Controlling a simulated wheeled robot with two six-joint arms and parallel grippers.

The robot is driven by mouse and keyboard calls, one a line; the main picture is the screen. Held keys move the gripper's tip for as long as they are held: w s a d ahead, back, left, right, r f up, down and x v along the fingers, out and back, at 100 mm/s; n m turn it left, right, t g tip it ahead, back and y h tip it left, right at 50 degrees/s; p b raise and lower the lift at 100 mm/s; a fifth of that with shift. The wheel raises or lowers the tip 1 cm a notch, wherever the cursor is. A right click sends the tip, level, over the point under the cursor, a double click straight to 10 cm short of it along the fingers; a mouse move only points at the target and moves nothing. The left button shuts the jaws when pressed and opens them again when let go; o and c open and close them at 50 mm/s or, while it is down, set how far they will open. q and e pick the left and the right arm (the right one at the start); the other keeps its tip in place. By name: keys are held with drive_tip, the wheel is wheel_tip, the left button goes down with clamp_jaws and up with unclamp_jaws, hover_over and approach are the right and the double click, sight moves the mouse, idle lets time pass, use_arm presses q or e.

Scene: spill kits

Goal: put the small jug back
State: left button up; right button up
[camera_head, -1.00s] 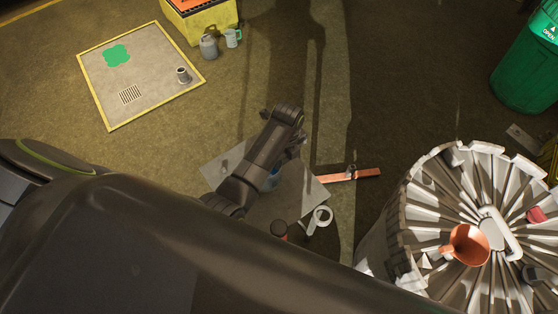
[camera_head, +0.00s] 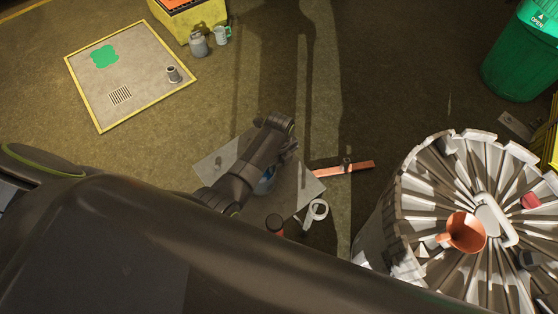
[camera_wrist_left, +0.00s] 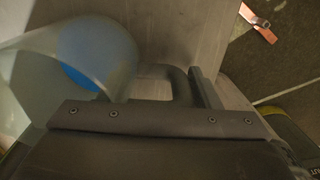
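A clear jug (camera_wrist_left: 75,55) with blue inside fills the upper left of the left wrist view. A dark curved handle (camera_wrist_left: 180,85) shows beside it. My left gripper (camera_head: 278,135) is over the grey sheet in the head view, with a blue patch (camera_head: 265,182) partly hidden under it. In the wrist view a finger stands right of the handle; the other finger is hidden, so I cannot tell whether it grips. A pale green handled jug (camera_head: 222,35) and a grey can (camera_head: 198,43) stand by the yellow box. My right gripper is not in view.
The grey sheet (camera_head: 305,187) has an orange bar (camera_head: 343,170) and a white ring-shaped thing (camera_head: 316,212) by its edge. A ribbed drum with an orange funnel (camera_head: 466,233) stands right. A yellow-edged pad (camera_head: 125,65) lies upper left. Floor between is clear.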

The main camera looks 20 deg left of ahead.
use_arm(q)
drive_tip(key=shift+o, duration=1.4)
drive_tip(key=shift+r, duration=0.1)
wheel_tip(320, 180, up, 11)
drive_tip(key=shift+r+p, duration=0.15)
drive_tip(key=shift+p, duration=0.7)
drive_tip(key=shift+r, duration=0.4)
